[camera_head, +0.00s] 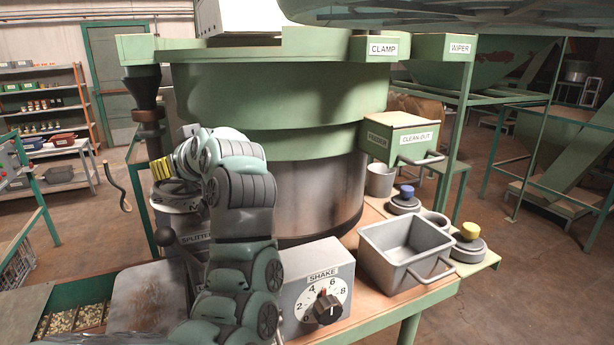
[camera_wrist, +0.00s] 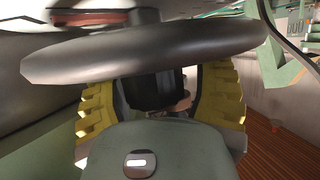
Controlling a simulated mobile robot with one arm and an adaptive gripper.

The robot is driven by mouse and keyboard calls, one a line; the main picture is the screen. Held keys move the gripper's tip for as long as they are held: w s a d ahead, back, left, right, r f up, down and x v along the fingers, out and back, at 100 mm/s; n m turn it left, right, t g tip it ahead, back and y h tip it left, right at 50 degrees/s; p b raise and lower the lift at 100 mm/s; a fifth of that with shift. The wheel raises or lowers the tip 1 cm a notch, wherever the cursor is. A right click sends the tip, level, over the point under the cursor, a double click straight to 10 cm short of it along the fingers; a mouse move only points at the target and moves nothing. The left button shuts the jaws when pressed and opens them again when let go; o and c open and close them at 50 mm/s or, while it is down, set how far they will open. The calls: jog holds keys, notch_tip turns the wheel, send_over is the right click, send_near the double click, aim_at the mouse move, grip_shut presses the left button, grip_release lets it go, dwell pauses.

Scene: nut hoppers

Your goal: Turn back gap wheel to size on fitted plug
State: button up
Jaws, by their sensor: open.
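A dark round handwheel (camera_wrist: 150,52), which looks like the gap wheel, spans the wrist view on a black hub (camera_wrist: 155,88). My gripper (camera_wrist: 160,95) is open, with one yellow ridged finger on each side of the hub. I cannot tell whether the fingers touch the wheel. In the head view my gripper (camera_head: 161,168) shows only its yellow finger pads, beside the machine labelled SPLITTER (camera_head: 193,238); my arm hides part of it. Two round plugs stand on the right, one with a blue knob (camera_head: 406,192) and one with a yellow knob (camera_head: 470,229). No fitted plug is clearly visible.
A large green drum (camera_head: 265,120) stands close behind my arm. A dark funnel (camera_head: 145,90) stands at left, with a curved crank (camera_head: 116,186) nearby.

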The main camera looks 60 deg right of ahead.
jog(key=v, duration=0.8)
jog(key=shift+d, duration=0.1)
jog(key=shift+f, duration=0.1)
